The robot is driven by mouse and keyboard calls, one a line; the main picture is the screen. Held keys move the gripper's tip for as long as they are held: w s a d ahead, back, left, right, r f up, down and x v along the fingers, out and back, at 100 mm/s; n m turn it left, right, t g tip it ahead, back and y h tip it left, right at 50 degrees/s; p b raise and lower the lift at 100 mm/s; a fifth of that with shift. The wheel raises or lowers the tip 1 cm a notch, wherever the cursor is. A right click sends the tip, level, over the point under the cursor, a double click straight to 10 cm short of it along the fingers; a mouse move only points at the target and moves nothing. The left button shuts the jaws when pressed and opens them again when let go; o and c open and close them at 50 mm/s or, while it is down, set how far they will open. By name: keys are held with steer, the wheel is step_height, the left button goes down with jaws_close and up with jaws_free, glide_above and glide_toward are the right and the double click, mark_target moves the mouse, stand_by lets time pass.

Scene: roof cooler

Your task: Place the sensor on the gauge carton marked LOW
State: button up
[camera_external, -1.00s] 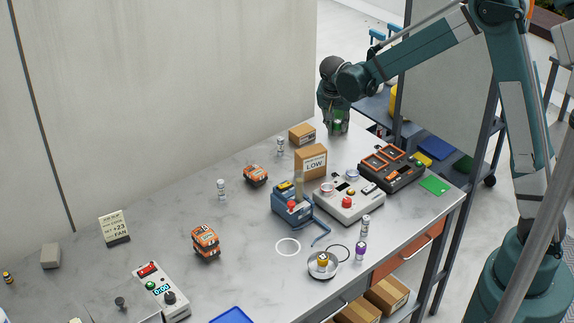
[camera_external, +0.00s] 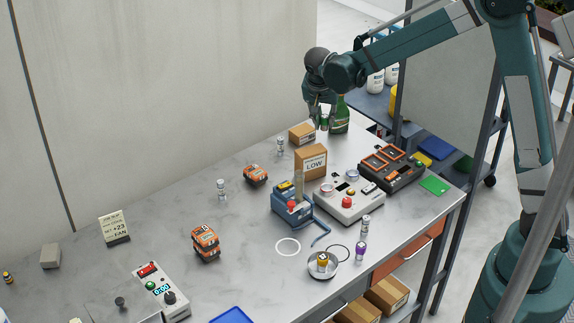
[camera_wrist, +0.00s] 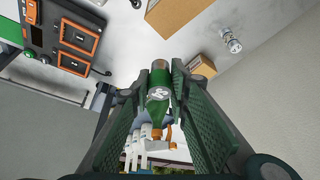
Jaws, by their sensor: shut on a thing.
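My gripper (camera_external: 320,118) hangs above the far end of the bench, up and slightly right of a small cardboard box. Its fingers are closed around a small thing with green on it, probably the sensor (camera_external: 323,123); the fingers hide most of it. In the wrist view, a round pale face with a dark mark, probably the sensor's end, shows between the fingers, in line with green glass behind. The gauge carton marked LOW (camera_external: 311,163) stands upright on the bench, in front of and below my gripper; its top looks bare.
A green bottle (camera_external: 341,115) stands close behind my gripper. The small box (camera_external: 301,134) is by the wall. A blue device (camera_external: 291,207) with a post, a grey control box (camera_external: 349,200) and a dark orange-framed unit (camera_external: 391,167) crowd around the carton. The bench's left middle is clearer.

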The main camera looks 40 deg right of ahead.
step_height(320, 180, up, 6)
steer(key=p, duration=0.2)
glide_above(312, 147)
steer(key=s+a, duration=0.1)
steer(key=a, duration=0.1)
steer(key=shift+d, duration=0.25)
steer(key=shift+f, duration=0.15)
steer(key=shift+f, duration=3)
steer(key=shift+f, duration=1.9)
steer(key=shift+f+b, duration=0.15)
steer(key=shift+b, duration=0.15)
steer(key=o, duration=0.9)
